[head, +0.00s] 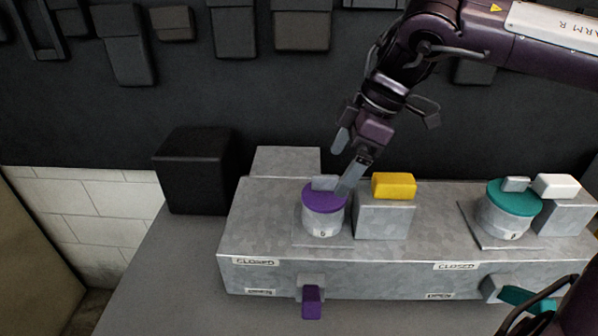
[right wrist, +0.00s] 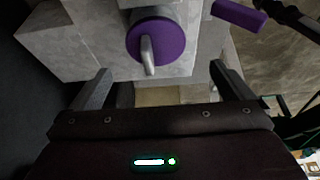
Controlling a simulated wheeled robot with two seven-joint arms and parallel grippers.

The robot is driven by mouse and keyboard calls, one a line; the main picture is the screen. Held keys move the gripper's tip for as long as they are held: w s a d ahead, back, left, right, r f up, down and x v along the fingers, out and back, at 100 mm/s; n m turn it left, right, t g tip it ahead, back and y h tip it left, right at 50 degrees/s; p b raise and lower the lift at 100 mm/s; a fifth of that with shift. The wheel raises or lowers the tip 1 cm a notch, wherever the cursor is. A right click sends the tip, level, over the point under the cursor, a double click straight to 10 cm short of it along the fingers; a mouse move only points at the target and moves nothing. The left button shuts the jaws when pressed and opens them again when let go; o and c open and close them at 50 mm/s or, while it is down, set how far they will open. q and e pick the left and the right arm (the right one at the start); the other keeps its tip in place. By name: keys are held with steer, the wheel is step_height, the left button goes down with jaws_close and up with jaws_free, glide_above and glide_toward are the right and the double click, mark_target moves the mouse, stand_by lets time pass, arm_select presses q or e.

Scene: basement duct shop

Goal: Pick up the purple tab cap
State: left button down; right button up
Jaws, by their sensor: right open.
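The purple tab cap (head: 322,200) sits on a short grey cylinder (head: 323,225) on the metal duct box, with a grey tab standing up across its top. My right gripper (head: 346,165) is open, its fingers close above and just right of the tab in the head view. In the right wrist view the purple cap (right wrist: 172,38) and its grey tab (right wrist: 147,55) lie ahead of and between the two open fingers (right wrist: 160,72). Nothing is between the fingertips. Whether a finger touches the tab cannot be told. My left gripper is not in view.
A yellow block (head: 394,185) on a grey block stands close right of the cap. A teal cap (head: 513,200) and a white block (head: 556,186) are farther right. A purple lever (head: 312,302) projects from the box front. A black box (head: 192,170) stands left.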

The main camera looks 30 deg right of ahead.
mark_target(317, 193)
steer(key=shift+w+f, duration=0.1)
steer(key=shift+w, duration=0.25)
steer(key=shift+w+a+f, duration=0.1)
steer(key=shift+a+f, duration=0.05)
steer(key=shift+f, duration=0.15)
steer(key=shift+s+a+f, duration=0.2)
steer(key=shift+a+f, duration=0.1)
steer(key=shift+f, duration=0.4)
steer(key=shift+a+f+p, duration=0.15)
steer(key=shift+f+p, duration=0.1)
steer(key=shift+p, duration=0.2)
steer(key=f, duration=0.1)
steer(key=w+f, duration=0.1)
steer(key=a+f+p, duration=0.1)
steer(key=shift+w+a+f, duration=0.1)
steer(key=shift+w, duration=0.25)
steer(key=shift+w+a+f, duration=0.1)
steer(key=shift+a+f, duration=0.05)
steer(key=shift+f, duration=0.3)
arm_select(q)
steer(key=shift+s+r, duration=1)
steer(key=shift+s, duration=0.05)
arm_select(e)
steer(key=c, duration=1)
steer(key=shift+r, duration=0.1)
